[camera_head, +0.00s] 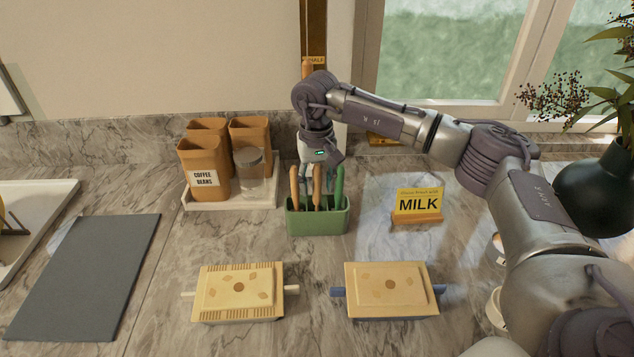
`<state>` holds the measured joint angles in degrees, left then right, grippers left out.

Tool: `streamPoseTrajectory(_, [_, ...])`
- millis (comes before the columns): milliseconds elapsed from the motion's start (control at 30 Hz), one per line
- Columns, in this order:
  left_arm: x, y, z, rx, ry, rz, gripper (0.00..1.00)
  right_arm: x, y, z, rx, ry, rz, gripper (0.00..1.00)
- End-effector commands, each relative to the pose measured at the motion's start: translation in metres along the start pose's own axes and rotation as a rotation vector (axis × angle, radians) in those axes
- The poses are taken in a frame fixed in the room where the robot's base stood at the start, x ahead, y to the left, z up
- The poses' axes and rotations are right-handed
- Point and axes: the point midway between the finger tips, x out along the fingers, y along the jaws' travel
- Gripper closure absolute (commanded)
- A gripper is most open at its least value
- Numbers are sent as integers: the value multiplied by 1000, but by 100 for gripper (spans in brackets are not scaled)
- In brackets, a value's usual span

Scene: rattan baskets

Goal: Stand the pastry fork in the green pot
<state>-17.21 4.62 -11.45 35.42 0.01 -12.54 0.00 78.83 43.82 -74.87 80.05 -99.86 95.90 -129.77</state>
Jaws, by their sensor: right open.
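The green pot (318,222) is a rectangular holder on the marble counter, near the middle of the head view. Several upright utensils stand in it, among them one with a light wooden handle (294,187), one with a brown handle (317,186) and one with a green handle (339,187). I cannot tell which of them is the pastry fork. My right gripper (317,180) points down just over the pot, at its back side. It is open, with its fingertips partly hidden behind the handles. My left gripper is out of view.
A white tray (232,204) with wooden canisters and a glass jar stands left of the pot. A yellow MILK sign (417,205) stands to the right. Two wooden boxes (239,290) (391,288) lie in front. A dark board (85,275) lies at left, a plant vase (596,187) at right.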

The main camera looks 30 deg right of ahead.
Motion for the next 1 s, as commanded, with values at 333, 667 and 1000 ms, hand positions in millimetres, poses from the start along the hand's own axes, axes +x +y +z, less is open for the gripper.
streamPoseTrajectory(333, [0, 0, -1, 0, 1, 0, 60, -56, 0, -1, 1, 5, -2, 52])
streamPoseTrajectory(667, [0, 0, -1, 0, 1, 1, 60, -111, 0, -1, 0, 2, -1, 52])
streamPoseTrajectory(1000, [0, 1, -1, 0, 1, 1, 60, -120, 0, 0, 0, 0, -1, 52])
